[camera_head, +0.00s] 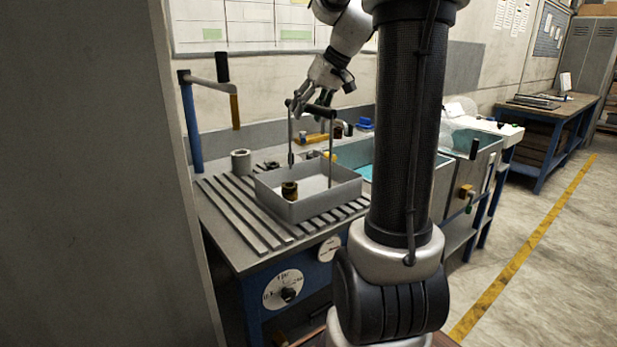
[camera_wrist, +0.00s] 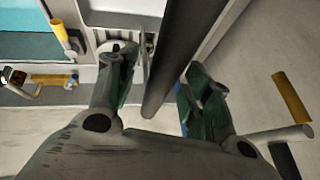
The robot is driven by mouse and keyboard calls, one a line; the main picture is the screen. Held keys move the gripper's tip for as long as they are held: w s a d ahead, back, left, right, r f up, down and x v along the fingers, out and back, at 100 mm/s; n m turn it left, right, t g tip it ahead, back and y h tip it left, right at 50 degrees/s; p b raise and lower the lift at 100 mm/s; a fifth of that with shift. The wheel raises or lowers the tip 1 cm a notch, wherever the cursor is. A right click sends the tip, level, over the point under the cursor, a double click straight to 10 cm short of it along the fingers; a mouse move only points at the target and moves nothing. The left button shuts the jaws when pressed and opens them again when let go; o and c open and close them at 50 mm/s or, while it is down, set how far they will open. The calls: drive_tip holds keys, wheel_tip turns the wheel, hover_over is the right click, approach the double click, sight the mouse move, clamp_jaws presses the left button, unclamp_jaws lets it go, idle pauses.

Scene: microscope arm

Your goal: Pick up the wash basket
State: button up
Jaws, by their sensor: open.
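The wash basket (camera_head: 322,205) is a shallow grey tray with thin upright rods and a dark crossbar handle (camera_head: 318,110). It stands on the slatted drain top of the bench in the head view. My gripper (camera_head: 313,100) is open at the height of the handle. In the wrist view the dark handle bar (camera_wrist: 172,75) runs between the two open fingers of my gripper (camera_wrist: 160,78), with a visible gap on the right side. Contact on the left side is hard to tell.
A grey cylinder (camera_head: 241,162) stands left of the basket. A blue post with a lever (camera_head: 192,125) rises at the bench's back left. A teal-lined sink (camera_head: 353,155) lies to the right, partly hidden by my arm. A wall (camera_head: 90,200) fills the left side.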

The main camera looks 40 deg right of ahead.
drive_tip(key=shift+f, duration=0.25)
idle(0.4)
clamp_jaws()
idle(0.4)
